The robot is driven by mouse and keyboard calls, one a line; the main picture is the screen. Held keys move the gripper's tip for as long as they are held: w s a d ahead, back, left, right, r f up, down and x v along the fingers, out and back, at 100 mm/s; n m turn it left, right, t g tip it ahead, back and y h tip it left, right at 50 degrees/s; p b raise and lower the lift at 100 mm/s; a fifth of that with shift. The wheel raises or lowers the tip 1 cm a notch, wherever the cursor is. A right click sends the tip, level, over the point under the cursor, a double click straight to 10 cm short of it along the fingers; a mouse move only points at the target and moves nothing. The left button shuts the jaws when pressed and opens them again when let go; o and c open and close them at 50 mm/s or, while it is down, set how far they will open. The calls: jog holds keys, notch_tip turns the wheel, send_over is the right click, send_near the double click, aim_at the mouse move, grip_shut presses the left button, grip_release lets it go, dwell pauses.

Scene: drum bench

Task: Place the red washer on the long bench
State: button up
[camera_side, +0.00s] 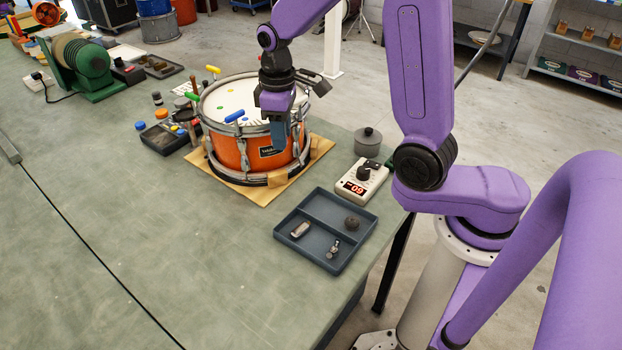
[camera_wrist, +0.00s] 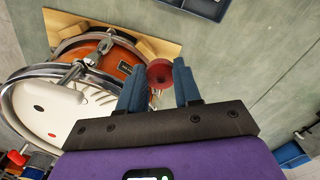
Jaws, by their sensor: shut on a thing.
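The red washer (camera_wrist: 160,73) shows in the wrist view as a red ring with a dark centre. It sits between the two blue fingers of my gripper (camera_wrist: 160,88), which is shut on it. In the side view my gripper (camera_side: 280,130) is at the near right side of the orange snare drum, and I cannot make out the washer there. The long bench (camera_side: 130,240) is the large grey-green surface under the drum. It also shows at the right in the wrist view (camera_wrist: 235,65).
The orange drum (camera_side: 229,152) stands on a wooden board (camera_side: 262,194) close beside my gripper. A two-part tray (camera_side: 282,230) with small metal parts, a dial box (camera_side: 362,181) and a grey lidded pot (camera_side: 368,142) stand near the bench edge. The bench's left front is clear.

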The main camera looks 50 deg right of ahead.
jog(key=s+d+r+m, duration=0.1)
jog(key=d+m, duration=0.3)
jog(key=d, duration=0.6)
jog(key=shift+s+d, duration=0.15)
jog(key=shift+s, duration=0.35)
jog(key=shift+r, duration=0.2)
